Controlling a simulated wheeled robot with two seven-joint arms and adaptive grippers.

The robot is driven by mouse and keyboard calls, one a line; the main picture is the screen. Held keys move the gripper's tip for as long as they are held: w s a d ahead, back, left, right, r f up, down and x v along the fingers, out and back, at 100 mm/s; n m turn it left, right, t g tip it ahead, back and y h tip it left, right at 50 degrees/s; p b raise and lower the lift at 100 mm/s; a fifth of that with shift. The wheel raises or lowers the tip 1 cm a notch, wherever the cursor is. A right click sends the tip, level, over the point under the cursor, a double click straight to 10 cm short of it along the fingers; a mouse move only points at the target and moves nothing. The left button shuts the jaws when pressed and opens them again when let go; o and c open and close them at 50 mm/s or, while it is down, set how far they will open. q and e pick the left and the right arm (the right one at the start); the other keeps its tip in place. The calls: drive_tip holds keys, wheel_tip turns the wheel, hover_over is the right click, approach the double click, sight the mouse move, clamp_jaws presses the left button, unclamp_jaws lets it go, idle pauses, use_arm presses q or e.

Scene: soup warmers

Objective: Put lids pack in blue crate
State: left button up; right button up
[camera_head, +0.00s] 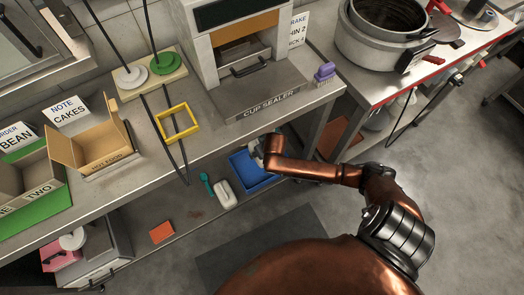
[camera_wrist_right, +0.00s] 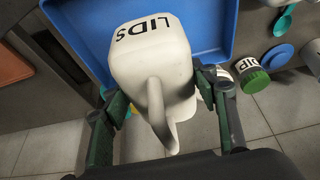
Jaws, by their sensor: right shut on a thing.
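The lids pack (camera_wrist_right: 178,50) is a white, rounded pack marked LIDS in the right wrist view. My right gripper (camera_wrist_right: 160,98) is shut on it, with one dark green finger on each side. The blue crate (camera_wrist_right: 75,20) shows behind the pack, its floor and rim partly hidden by it. In the head view the blue crate (camera_head: 262,184) sits on the low shelf under the counter. My right gripper (camera_head: 264,148) is over its back part, with the pack (camera_head: 255,146) only partly visible there. I cannot tell whether the pack touches the crate. My left gripper is not in view.
The counter (camera_head: 215,137) edge runs above the crate. A teal scoop (camera_head: 206,183) and a white container (camera_head: 224,195) lie left of the crate. In the right wrist view, a green-lidded jar (camera_wrist_right: 253,80) and blue lid (camera_wrist_right: 278,56) stand right of it.

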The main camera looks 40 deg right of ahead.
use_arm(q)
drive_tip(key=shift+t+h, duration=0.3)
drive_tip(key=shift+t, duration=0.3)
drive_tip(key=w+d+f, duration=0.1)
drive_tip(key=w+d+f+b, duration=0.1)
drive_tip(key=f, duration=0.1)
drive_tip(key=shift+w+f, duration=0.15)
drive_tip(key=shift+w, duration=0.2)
use_arm(e)
wheel_tip(320, 180, down, 8)
drive_tip(key=shift+f, duration=0.1)
drive_tip(key=o, duration=1.5)
drive_tip(key=shift+s, duration=0.1)
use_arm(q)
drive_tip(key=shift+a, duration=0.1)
use_arm(e)
drive_tip(key=v, duration=1.2)
